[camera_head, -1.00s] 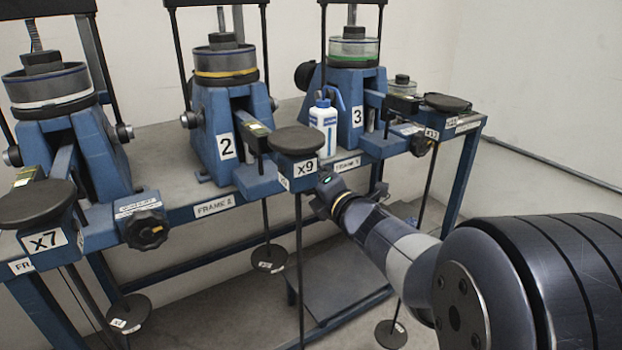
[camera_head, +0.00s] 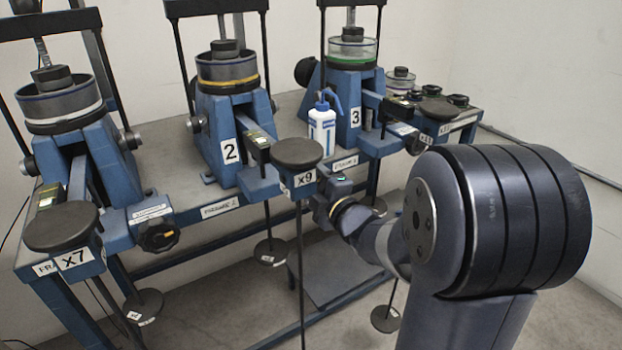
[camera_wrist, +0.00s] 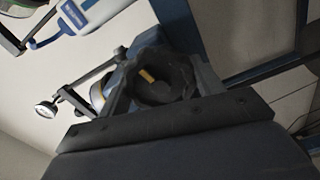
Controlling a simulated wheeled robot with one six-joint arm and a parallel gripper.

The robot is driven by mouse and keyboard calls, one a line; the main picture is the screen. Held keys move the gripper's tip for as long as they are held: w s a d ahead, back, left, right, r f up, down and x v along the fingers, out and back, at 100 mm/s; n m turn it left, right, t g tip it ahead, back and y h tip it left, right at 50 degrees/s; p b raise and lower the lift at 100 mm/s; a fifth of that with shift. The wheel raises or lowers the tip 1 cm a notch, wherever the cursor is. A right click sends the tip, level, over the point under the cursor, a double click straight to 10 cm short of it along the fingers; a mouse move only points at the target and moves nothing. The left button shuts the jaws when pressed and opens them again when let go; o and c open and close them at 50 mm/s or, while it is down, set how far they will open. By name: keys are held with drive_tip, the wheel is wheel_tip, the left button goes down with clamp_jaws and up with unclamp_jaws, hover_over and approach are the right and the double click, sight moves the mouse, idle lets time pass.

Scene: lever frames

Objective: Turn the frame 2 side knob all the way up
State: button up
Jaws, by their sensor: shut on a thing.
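The frame 2 side knob (camera_wrist: 163,82) shows in the wrist view as a dark, scalloped knob with a short yellow mark on its face. My gripper (camera_wrist: 160,92) is shut on it, one finger at each side. In the head view my gripper (camera_head: 335,194) is at the right of the x9 pan (camera_head: 298,152), low on frame 2's front. There it covers the knob. Frame 2 (camera_head: 222,125) is the blue stand labelled 2, with a yellow-banded cup on top.
A white bottle (camera_head: 322,128) stands on the bench between frames 2 and 3. Frame 3 (camera_head: 345,95) stands to its right. Another black knob (camera_head: 158,235) is on the left frame, near the x7 pan (camera_head: 62,226). Round weights hang on rods below the bench.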

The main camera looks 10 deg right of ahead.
drive_tip(key=o, duration=1.3)
drive_tip(key=shift+w+a, duration=0.1)
drive_tip(key=shift+w, duration=0.1)
drive_tip(key=shift+s, duration=0.1)
drive_tip(key=shift+b+v, duration=0.35)
drive_tip(key=shift+v, duration=2.65)
